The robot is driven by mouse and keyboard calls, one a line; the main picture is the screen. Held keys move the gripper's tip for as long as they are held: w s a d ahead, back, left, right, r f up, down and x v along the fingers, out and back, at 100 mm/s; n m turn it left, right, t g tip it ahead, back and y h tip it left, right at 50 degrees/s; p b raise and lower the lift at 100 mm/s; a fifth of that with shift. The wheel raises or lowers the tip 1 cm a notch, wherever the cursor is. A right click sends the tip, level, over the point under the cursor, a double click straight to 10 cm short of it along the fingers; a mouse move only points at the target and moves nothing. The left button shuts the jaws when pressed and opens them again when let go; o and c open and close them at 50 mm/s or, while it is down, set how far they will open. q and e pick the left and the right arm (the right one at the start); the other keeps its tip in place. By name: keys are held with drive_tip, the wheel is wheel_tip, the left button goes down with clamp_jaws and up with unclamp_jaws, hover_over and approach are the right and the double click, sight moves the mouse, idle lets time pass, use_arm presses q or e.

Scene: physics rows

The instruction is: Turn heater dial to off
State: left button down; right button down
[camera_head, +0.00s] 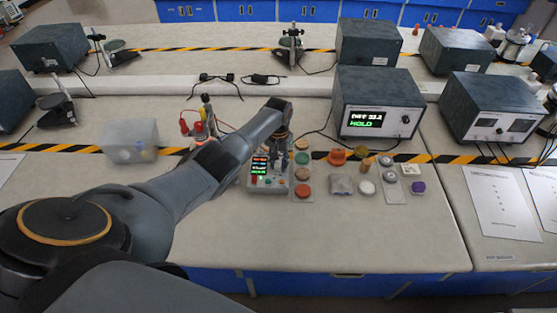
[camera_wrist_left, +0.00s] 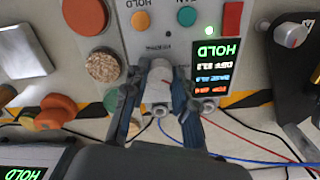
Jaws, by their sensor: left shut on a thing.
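The control box (camera_head: 268,186) stands on the bench in front of me. Its small display (camera_wrist_left: 216,65) reads HOLD above lines of smaller text. My left gripper (camera_wrist_left: 158,92) is shut on a pale knob, the heater dial (camera_wrist_left: 158,83), with one finger on each side. In the head view my left gripper (camera_head: 276,148) reaches down onto the back of the box and hides the dial. Most of the dial is also covered in the wrist view, so I cannot read its setting. My right gripper is not in view.
An orange button (camera_wrist_left: 140,20), a teal button (camera_wrist_left: 187,17) and a red part (camera_wrist_left: 232,18) lie near the dial on the panel. A large instrument (camera_head: 377,105) reading HOLD stands behind right. Colored pucks and small containers crowd the right side. The front bench is clear.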

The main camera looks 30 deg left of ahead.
sight(278, 164)
use_arm(q)
drive_tip(key=n+p, duration=0.1)
drive_tip(key=n, duration=0.2)
drive_tip(key=shift+r+n, duration=0.15)
drive_tip(key=shift+n, duration=1.65)
drive_tip(key=c, duration=1.1)
unclamp_jaws()
wheel_tip(278, 164, up, 12)
drive_tip(key=shift+f, duration=0.1)
